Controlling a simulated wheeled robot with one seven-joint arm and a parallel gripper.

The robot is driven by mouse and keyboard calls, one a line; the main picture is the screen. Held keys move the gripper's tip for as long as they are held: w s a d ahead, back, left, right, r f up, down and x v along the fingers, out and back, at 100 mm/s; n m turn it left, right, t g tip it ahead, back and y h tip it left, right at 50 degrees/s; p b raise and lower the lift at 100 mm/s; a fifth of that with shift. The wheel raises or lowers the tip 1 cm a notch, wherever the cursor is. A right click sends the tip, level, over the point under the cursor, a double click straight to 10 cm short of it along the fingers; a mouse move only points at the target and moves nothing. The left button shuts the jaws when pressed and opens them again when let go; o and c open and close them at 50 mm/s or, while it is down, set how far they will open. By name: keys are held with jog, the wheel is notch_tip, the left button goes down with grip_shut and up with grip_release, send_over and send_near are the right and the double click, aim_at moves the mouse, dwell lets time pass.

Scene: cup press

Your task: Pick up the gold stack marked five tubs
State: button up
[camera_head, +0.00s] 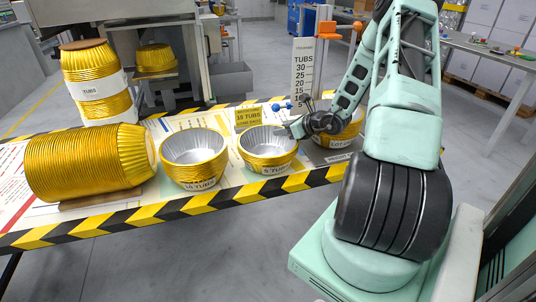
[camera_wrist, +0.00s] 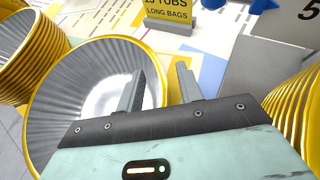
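The gold stack marked 5 tubs (camera_head: 268,158) stands upright on the table, a short nest of foil tubs with a silver inside. In the wrist view its round rim and ribbed inside (camera_wrist: 62,95) fill the left half. My gripper (camera_head: 290,129) is at its right rim. In the wrist view my gripper (camera_wrist: 160,75) is open, with one finger over the inside of the tub and the other outside, the rim passing between them. Whether either finger touches the wall cannot be told. The stack's label is out of sight in the wrist view.
A larger gold stack (camera_head: 194,162) stands close left, and another (camera_head: 340,137) close right, partly behind my arm. A long gold stack (camera_head: 85,162) lies on its side at far left. A yellow sign (camera_head: 249,117) and a tub scale board (camera_head: 303,72) stand behind.

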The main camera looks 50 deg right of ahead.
grip_shut()
